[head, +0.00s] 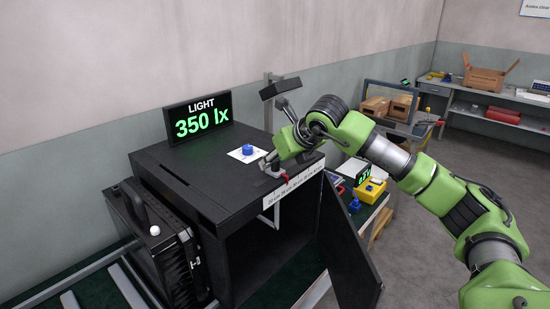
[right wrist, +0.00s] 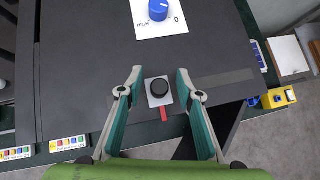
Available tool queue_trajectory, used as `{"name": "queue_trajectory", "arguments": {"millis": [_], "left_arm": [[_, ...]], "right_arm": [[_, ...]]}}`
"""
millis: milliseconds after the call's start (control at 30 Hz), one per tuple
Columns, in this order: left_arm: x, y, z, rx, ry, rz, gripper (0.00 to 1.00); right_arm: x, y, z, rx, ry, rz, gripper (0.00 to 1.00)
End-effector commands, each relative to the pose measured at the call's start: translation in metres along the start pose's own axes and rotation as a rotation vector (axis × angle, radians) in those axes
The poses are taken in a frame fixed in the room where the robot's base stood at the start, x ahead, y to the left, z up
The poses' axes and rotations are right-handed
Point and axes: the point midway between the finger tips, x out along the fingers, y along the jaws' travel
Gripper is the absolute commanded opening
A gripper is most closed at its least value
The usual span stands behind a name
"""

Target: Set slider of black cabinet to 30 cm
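The black cabinet (head: 200,160) stands at centre left with its front door open. Its slider is a round black knob (right wrist: 159,88) on a grey plate with a red pointer (right wrist: 167,127), at the top front edge. The red pointer also shows in the head view (head: 285,178), above a white centimetre scale (head: 295,188); its exact reading is too small to tell. My right gripper (right wrist: 159,71) is open over the slider, with one finger on each side of the knob and visible gaps between. In the head view the gripper (head: 271,166) partly hides the knob. My left gripper is not in view.
A blue dial (head: 249,150) on a white plate sits on the cabinet top, behind the slider. A display (head: 197,119) reads 350 lx. The open door (head: 347,250) juts forward. A yellow box (head: 370,190) stands on a table to the right.

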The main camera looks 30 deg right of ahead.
Motion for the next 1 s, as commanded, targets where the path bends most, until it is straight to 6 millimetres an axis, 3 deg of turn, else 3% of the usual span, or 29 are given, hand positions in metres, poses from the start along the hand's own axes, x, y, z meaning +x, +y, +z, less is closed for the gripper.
{"name": "queue_trajectory", "arguments": {"millis": [233, 367, 400, 567, 800, 1000], "left_arm": [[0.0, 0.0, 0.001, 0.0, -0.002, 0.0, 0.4], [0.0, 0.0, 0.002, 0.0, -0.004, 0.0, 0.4], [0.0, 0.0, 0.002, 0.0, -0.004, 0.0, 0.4], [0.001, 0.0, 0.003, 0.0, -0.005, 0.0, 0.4], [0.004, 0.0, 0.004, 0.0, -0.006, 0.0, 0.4], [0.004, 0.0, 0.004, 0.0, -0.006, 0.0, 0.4]], "right_arm": [[0.001, 0.0, 0.0, 0.0, 0.0, 0.0, 0.33], [0.001, 0.0, 0.0, 0.0, 0.0, 0.0, 0.02], [0.001, 0.0, 0.0, 0.0, 0.0, 0.0, 0.0], [0.001, -0.002, 0.0, 0.001, 0.0, -0.001, 0.0], [0.008, -0.038, 0.007, 0.004, -0.001, -0.002, 0.0], [0.009, -0.049, 0.01, 0.0, -0.002, 0.0, 0.0]]}}
